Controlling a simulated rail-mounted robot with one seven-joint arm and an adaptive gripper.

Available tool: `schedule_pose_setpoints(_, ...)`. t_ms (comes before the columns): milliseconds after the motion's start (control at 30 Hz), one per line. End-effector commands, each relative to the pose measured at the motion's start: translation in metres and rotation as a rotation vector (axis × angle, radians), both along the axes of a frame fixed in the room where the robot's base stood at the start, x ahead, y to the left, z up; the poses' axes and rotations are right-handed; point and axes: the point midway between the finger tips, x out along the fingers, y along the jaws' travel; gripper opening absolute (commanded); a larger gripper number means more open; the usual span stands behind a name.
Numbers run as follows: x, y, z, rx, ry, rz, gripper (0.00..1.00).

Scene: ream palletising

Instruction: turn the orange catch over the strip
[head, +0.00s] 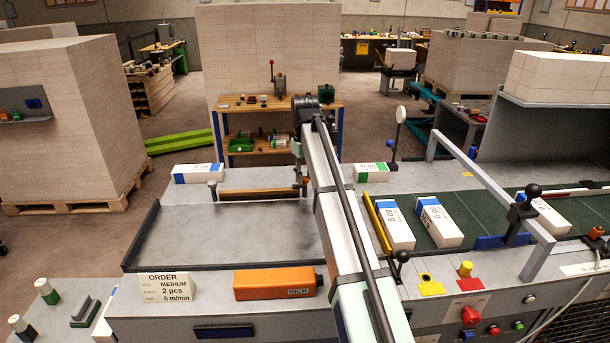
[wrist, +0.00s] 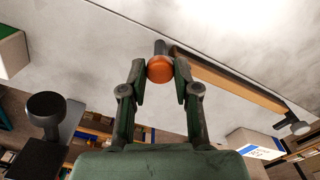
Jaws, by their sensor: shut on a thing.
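The orange catch (wrist: 160,69) shows in the wrist view as a round orange end on a dark grey stem. The two fingers of my gripper (wrist: 159,75) are closed on it, one on each side. A brown wooden strip (wrist: 232,82) runs from beside the catch to a grey post at the right in the wrist view. In the head view the strip (head: 258,194) lies along the back of the grey tray, and my gripper (head: 300,172) is at its right end. My arm partly hides the catch there, so its exact turn is unclear.
A grey post (head: 213,189) stands at the strip's left end. White reams (head: 197,173) lie behind the tray, with more (head: 437,222) on the green conveyor at right. An orange box (head: 275,283) and an order card (head: 166,287) stand at the front. The grey tray (head: 230,232) is empty.

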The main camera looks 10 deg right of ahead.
Motion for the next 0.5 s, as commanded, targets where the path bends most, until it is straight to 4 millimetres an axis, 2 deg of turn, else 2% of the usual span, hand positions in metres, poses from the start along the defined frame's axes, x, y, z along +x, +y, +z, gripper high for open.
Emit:
schedule_pose_setpoints(33, 0.0000, 0.0001, -0.0005, 0.000, 0.000, 0.001, 0.00)
schedule_pose_setpoints(67, 0.0000, 0.0001, -0.0005, 0.000, 0.000, 0.001, 0.38)
schedule_pose_setpoints(100, 0.0000, 0.0001, -0.0005, 0.000, 0.000, 0.001, 0.52)
schedule_pose_setpoints(133, 0.0000, 0.0001, -0.0005, 0.000, 0.000, 0.001, 0.56)
schedule_pose_setpoints(500, 0.0004, 0.0001, 0.0033, 0.000, -0.001, -0.001, 0.56)
